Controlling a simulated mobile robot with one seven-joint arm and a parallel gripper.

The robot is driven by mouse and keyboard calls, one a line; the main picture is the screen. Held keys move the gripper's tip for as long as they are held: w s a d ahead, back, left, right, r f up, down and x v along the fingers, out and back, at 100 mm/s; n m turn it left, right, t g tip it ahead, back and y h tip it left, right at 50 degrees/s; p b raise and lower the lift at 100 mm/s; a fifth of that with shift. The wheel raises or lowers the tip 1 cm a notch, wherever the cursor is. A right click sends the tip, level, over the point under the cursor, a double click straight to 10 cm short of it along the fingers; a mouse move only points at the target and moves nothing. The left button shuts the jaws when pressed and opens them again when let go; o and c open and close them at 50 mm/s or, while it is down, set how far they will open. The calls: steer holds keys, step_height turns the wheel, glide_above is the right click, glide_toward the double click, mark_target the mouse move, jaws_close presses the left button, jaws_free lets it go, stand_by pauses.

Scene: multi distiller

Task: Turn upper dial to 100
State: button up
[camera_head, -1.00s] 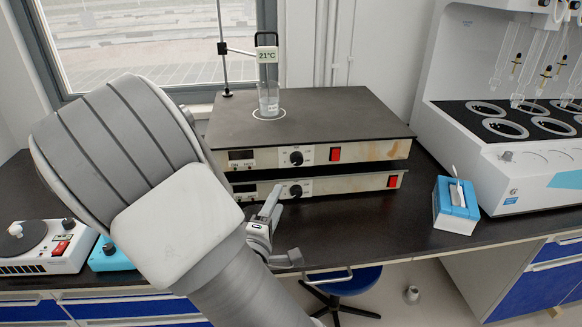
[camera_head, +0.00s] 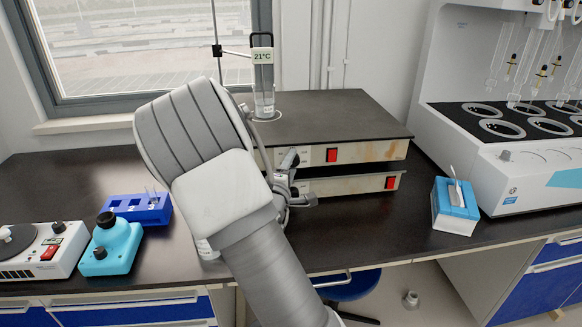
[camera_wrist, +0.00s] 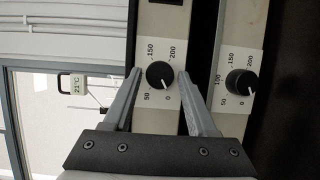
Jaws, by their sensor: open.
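The upper hotplate (camera_head: 365,152) carries a round black dial, which shows in the wrist view (camera_wrist: 160,75) on a white scale marked 50, 150, 200 and 0. Its small white mark seems to point near 0. My gripper (camera_wrist: 159,74) is open, with one fingertip on each side of this dial; I cannot tell if they touch it. In the head view my gripper (camera_head: 290,165) is in front of the panel and hides the dial. The lower hotplate's dial (camera_wrist: 240,82) is to the right in the wrist view, outside the fingers.
A beaker (camera_head: 264,104) stands on the upper plate beside a 21°C display (camera_head: 263,56). The lower hotplate (camera_head: 350,187) is directly beneath. A blue tissue box (camera_head: 455,207) is right, and a teal device (camera_head: 110,247) and blue rack (camera_head: 138,208) are left.

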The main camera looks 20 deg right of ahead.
steer(key=shift+c, duration=0.3)
jaws_close()
steer(key=shift+m, duration=0.3)
